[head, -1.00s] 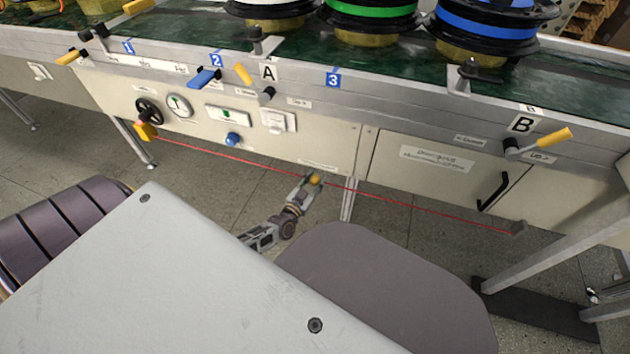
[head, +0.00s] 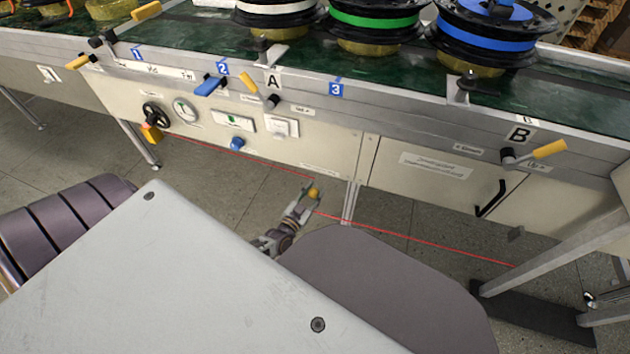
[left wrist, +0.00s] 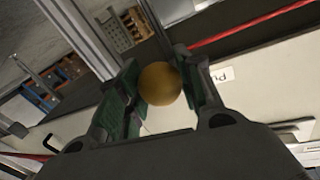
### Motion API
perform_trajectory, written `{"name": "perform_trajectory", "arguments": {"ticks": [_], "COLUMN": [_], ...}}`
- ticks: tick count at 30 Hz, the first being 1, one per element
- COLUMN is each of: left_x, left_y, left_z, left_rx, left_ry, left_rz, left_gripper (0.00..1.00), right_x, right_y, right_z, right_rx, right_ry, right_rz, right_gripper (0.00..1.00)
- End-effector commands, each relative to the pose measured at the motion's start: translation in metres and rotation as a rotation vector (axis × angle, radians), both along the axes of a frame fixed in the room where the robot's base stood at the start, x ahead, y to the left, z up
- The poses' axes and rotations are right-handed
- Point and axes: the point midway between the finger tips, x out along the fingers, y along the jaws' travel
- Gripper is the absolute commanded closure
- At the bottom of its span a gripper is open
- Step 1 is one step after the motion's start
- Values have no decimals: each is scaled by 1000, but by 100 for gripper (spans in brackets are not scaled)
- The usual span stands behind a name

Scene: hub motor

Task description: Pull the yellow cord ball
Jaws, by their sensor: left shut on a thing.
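The yellow cord ball (head: 314,193) sits between the fingertips of my left gripper (head: 308,196), below the front panel of the machine. In the left wrist view the ball (left wrist: 160,84) lies between the two fingers of the left gripper (left wrist: 163,88), which is shut on it. The red cord (head: 420,240) runs along the front of the machine on both sides of the gripper. In the left wrist view the cord (left wrist: 250,33) crosses at the upper right. The cord's join to the ball is hard to make out. My right gripper is not in view.
The machine front carries a blue knob (head: 237,144), a dial (head: 185,113) and a yellow-handled lever (head: 548,150). Spools (head: 375,20) stand on the green top. A metal leg (head: 350,202) is close to the right of the gripper. Floor (head: 230,190) shows left of it.

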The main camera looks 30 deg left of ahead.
Motion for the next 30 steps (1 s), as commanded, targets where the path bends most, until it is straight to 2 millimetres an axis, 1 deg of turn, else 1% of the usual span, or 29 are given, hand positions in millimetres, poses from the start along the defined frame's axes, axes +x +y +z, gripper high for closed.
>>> {"name": "perform_trajectory", "arguments": {"ticks": [2,10,11,16,23,30], "left_x": [-3,-3,-3,-3,-2,-5], "left_y": [-1,-1,-1,-2,-1,-1], "left_z": [-1,-2,-2,-2,-1,-1], "left_rx": [-2,-2,-2,-2,-1,-1], "left_ry": [3,2,2,2,1,1], "left_rz": [0,-2,-2,-2,-1,-1], "left_gripper": [100,100,63,41,41,41], "right_x": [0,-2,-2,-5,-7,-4], "right_y": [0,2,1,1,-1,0], "right_z": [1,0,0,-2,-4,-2], "right_rx": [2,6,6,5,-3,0], "right_ry": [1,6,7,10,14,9], "right_rz": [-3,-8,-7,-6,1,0], "right_gripper": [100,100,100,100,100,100]}}
